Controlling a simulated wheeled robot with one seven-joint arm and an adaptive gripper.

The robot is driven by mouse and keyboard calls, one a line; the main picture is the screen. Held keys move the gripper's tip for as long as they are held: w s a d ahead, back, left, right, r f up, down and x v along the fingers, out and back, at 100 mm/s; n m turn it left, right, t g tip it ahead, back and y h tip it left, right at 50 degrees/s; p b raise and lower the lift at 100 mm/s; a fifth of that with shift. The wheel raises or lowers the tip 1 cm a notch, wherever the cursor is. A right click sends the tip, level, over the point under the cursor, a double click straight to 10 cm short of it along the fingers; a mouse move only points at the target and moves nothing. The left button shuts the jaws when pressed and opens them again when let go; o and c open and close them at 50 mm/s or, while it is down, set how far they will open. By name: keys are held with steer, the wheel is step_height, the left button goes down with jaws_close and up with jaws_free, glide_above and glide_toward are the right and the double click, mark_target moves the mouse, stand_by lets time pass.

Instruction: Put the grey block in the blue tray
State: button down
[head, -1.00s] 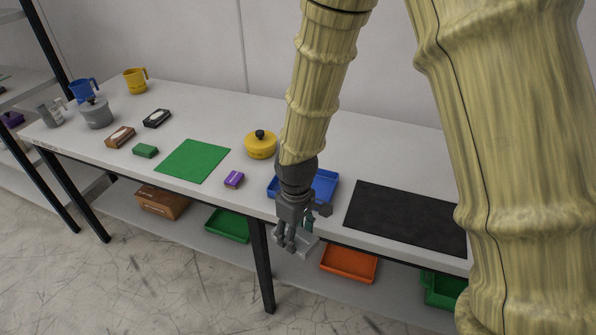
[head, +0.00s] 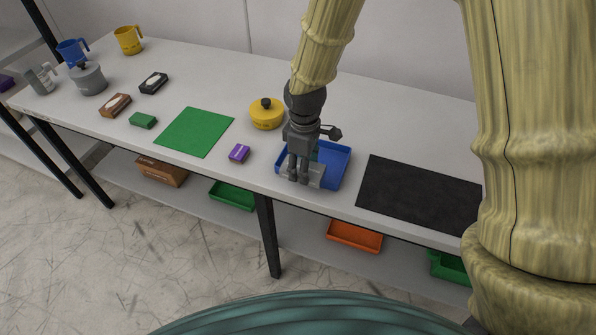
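The blue tray (head: 338,178) sits on the table near its front edge, right of the purple block. My gripper (head: 298,178) is over the left part of the tray with its fingers pointing down. It is shut on the light grey block (head: 315,176), which shows on both sides of the fingers. The block is within the tray's outline, low over its front left part. I cannot tell whether it touches the tray floor. My gripper hides part of the tray and the middle of the block.
A yellow lidded pot (head: 266,115) stands left of my gripper, behind a small purple block (head: 239,154). A black mat (head: 420,193) lies right of the tray. A green mat (head: 195,132), boxes, a grey pot (head: 88,78) and mugs are farther left.

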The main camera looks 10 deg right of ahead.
steer(key=w+d, duration=0.1)
steer(key=w, duration=0.1)
steer(key=w+d+p, duration=0.1)
steer(key=w+d, duration=0.1)
steer(key=w+d+p, duration=0.1)
steer(key=w+d, duration=0.1)
steer(key=w, duration=0.1)
steer(key=shift+w+f, duration=0.1)
steer(key=shift+f, duration=0.25)
steer(key=shift+f+p, duration=1.05)
steer(key=shift+f, duration=0.7)
steer(key=shift+f, duration=0.15)
steer(key=c, duration=0.6)
jaws_free()
steer(key=shift+o, duration=0.2)
steer(key=shift+r, duration=0.2)
step_height(320, 180, up, 12)
steer(key=b, duration=0.3)
steer(key=shift+b, duration=0.35)
steer(key=shift+f, duration=0.1)
